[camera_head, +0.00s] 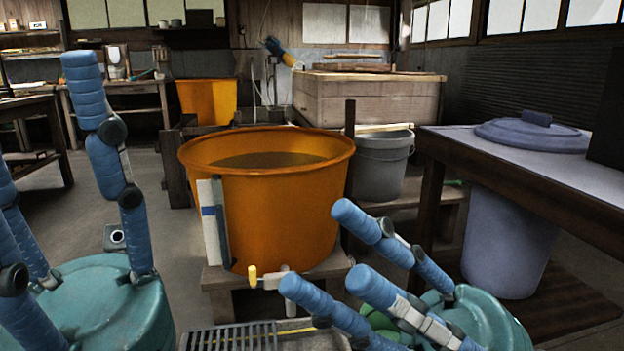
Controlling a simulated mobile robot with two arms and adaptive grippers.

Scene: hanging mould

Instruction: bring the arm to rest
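My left gripper (45,130) is at the left edge, with a teal palm and blue jointed fingers. One finger stands nearly upright and the others are apart from it at the frame's edge, partly cut off. It is open and holds nothing that I can see. My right gripper (330,255) is at the lower right, its blue fingers reaching up and to the left from a teal palm. Its fingers are apart, with nothing seen between them. They appear in front of the orange tub's lower right side; I cannot tell the distance.
A large orange tub (268,185) with liquid stands on a low stand in the centre. A grey bucket (381,165) is behind it. A wooden vat (370,98) stands further back. A table (545,165) with a bluish lid (532,137) is at right, above a bluish bin (508,240).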

